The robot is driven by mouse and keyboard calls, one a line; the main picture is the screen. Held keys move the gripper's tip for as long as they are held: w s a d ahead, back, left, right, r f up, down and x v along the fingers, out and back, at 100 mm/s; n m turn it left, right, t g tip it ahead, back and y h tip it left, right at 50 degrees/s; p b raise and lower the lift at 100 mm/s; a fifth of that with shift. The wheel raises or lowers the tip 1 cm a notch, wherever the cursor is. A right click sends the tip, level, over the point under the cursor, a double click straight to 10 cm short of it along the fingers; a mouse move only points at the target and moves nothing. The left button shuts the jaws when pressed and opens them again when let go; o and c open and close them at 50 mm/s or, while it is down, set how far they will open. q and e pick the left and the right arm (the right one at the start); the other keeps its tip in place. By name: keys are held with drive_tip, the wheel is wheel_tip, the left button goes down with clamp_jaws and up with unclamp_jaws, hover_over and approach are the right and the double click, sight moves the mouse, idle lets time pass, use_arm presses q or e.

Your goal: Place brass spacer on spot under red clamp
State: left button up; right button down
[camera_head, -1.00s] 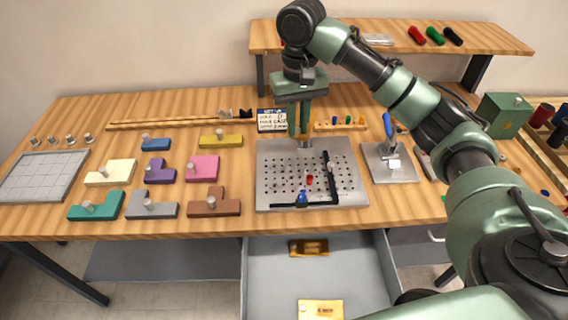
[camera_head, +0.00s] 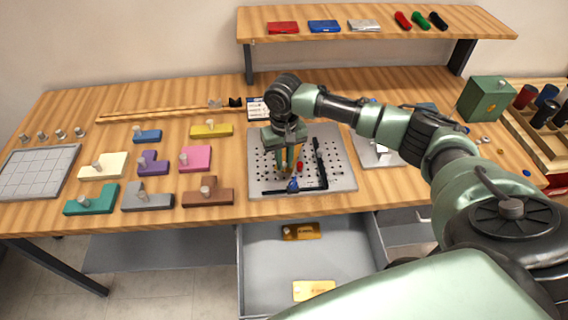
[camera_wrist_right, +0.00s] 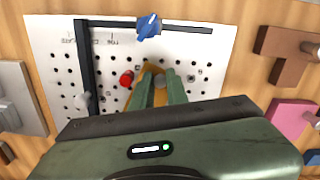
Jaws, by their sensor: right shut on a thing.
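My right gripper (camera_head: 291,170) reaches down over the perforated plate (camera_head: 265,186), close to the plate's surface. Whether the spacer touches the plate is unclear. My left gripper is out of view.
A black L-shaped bar (camera_head: 320,160) and a blue knob (camera_head: 293,184) stand on the plate near the gripper. Coloured blocks with knobs, such as a brown one (camera_head: 207,192), lie to the left. An open drawer (camera_head: 270,270) is below the front edge.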

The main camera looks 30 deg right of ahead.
drive_tip(key=shift+f, duration=1.15)
drive_tip(key=c, duration=1.4)
unclamp_jaws()
drive_tip(key=shift+f, duration=0.1)
